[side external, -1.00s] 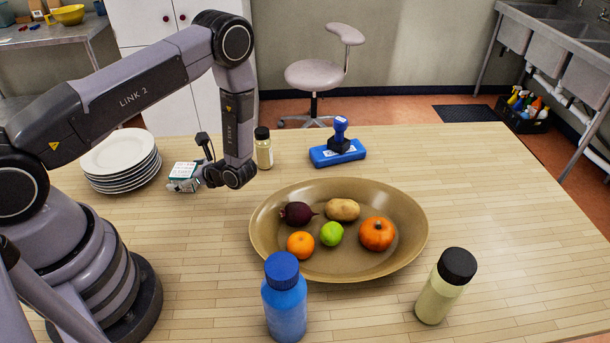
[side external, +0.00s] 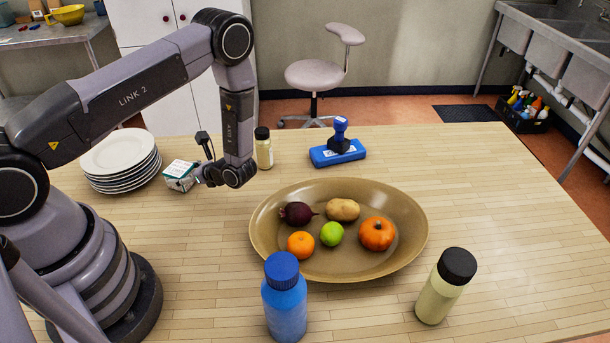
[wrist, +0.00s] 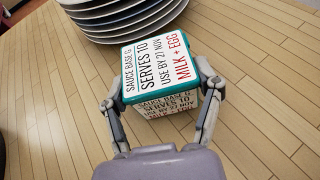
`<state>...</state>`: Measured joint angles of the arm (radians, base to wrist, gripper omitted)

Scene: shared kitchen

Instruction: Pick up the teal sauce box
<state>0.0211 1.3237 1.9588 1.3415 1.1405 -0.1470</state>
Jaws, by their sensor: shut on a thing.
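The teal sauce box (wrist: 158,68) has a white label with black and red print and teal edges. In the side view the box (side external: 180,175) is near the left of the table, beside the plates, partly hidden by my gripper. My gripper (wrist: 168,92) is shut on the box, with one finger against each side. In the side view my gripper (side external: 198,176) reaches the box from the right. I cannot tell whether the box touches the table.
A stack of white plates (side external: 120,153) stands close to the box on the left. A small capped bottle (side external: 264,150), a blue stamp (side external: 338,151) and a large tan bowl of produce (side external: 260,232) stand to the right. Blue (side external: 285,304) and pale (side external: 440,291) bottles are in front.

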